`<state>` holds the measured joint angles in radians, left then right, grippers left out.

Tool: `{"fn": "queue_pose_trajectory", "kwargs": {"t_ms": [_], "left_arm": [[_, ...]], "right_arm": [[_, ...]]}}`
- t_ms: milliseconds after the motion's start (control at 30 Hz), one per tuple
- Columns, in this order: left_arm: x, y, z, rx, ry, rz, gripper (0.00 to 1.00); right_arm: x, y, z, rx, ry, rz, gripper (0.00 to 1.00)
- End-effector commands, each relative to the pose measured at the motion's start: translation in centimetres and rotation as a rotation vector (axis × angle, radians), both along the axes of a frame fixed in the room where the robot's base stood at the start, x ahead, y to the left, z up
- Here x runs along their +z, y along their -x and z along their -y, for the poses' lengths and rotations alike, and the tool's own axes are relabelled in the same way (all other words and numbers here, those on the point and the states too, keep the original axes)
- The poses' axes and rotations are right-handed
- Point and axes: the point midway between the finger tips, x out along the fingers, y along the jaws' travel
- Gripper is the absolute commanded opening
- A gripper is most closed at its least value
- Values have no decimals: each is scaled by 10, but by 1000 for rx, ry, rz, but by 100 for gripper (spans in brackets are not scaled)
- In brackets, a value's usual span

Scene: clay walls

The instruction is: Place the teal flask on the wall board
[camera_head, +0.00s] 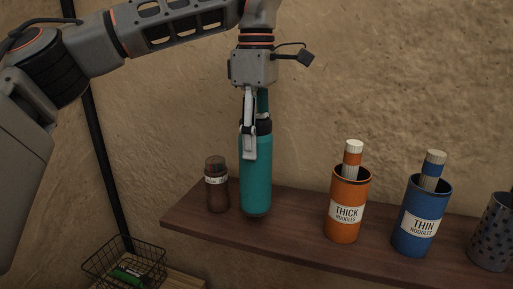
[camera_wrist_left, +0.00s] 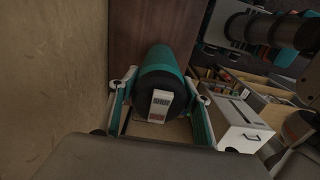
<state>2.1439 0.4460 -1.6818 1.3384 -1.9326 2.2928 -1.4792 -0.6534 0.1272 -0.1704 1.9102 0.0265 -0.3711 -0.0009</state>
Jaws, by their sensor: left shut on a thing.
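The teal flask (camera_head: 256,180) is upright with a dark cap, at the left part of the brown wall board (camera_head: 295,207) in the head view. My left gripper (camera_head: 252,135) comes down from above and is shut on the flask's upper end. The flask's base overlaps the board in the picture; I cannot tell for sure whether it touches. In the left wrist view the flask's dark top (camera_wrist_left: 160,97) lies between the two fingers (camera_wrist_left: 160,108), with the board (camera_wrist_left: 145,28) beyond it. My right gripper is not in view.
A brown spice jar (camera_head: 217,187) stands close left of the flask. An orange noodle canister (camera_head: 347,205), a blue one (camera_head: 422,217) and a dotted cup (camera_head: 492,232) stand to the right. A wire basket (camera_head: 124,262) sits lower left. Board between flask and orange canister is clear.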

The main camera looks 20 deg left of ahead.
Motion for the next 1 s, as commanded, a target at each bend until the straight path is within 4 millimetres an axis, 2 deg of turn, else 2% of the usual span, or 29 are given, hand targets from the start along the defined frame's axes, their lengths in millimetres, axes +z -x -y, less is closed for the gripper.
{"fn": "queue_pose_trajectory", "kwargs": {"t_ms": [133,467,500,533,567,867,1000], "left_arm": [[-20,0,0,-1,1,-2,0],[-23,0,0,0,0,1,0],[-24,0,0,0,0,0,53],[-23,0,0,0,0,0,61],[-23,0,0,0,0,0,64],[-23,0,0,0,0,0,64],[-16,0,0,1,-1,1,64]], "right_arm": [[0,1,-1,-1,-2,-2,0],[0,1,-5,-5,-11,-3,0],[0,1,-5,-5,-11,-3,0],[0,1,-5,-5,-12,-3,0],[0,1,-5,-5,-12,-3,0],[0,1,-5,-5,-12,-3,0],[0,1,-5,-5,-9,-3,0]]}}
